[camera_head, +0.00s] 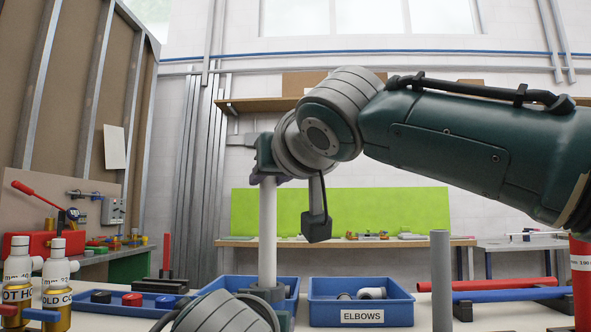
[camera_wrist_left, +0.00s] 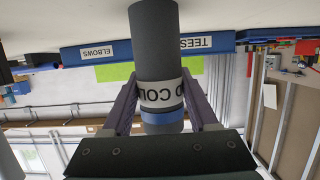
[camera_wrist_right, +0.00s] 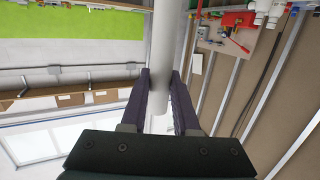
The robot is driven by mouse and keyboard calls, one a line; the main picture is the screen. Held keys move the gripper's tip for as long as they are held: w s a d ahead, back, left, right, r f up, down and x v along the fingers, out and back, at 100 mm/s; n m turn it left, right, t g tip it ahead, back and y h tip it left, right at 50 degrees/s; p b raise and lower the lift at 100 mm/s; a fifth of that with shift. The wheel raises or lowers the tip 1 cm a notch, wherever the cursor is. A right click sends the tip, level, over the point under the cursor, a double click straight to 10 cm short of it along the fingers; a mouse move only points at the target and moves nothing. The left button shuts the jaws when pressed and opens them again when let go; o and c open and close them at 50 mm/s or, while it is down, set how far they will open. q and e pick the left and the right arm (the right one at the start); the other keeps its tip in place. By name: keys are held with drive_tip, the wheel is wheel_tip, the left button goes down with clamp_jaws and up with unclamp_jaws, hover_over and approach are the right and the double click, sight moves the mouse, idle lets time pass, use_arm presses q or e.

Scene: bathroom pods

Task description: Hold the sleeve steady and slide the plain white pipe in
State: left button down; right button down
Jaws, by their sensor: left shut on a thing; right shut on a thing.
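The plain white pipe (camera_head: 268,230) stands upright in the head view. My right gripper (camera_head: 266,176) is shut on its upper end, and the right wrist view shows the pipe (camera_wrist_right: 167,40) between both fingers (camera_wrist_right: 160,100). The dark grey sleeve (camera_wrist_left: 155,50) has a white label with partly readable letters and a blue band. My left gripper (camera_wrist_left: 158,100) is shut around it near the label.
Blue bins stand behind, one labelled ELBOWS (camera_head: 362,304) with fittings inside. A grey pipe (camera_head: 441,280) stands upright at right. Red (camera_head: 500,284) and blue (camera_head: 510,295) pipes lie on black supports. Labelled hot and cold bottle-like fittings (camera_head: 57,280) stand at left.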

sight(269, 259)
drive_tip(key=shift+f, duration=5.65)
drive_tip(key=c, duration=0.6)
unclamp_jaws()
drive_tip(key=shift+s, duration=0.15)
drive_tip(key=v, duration=1.1)
drive_tip(key=shift+s+d, duration=0.2)
drive_tip(key=shift+s, duration=0.1)
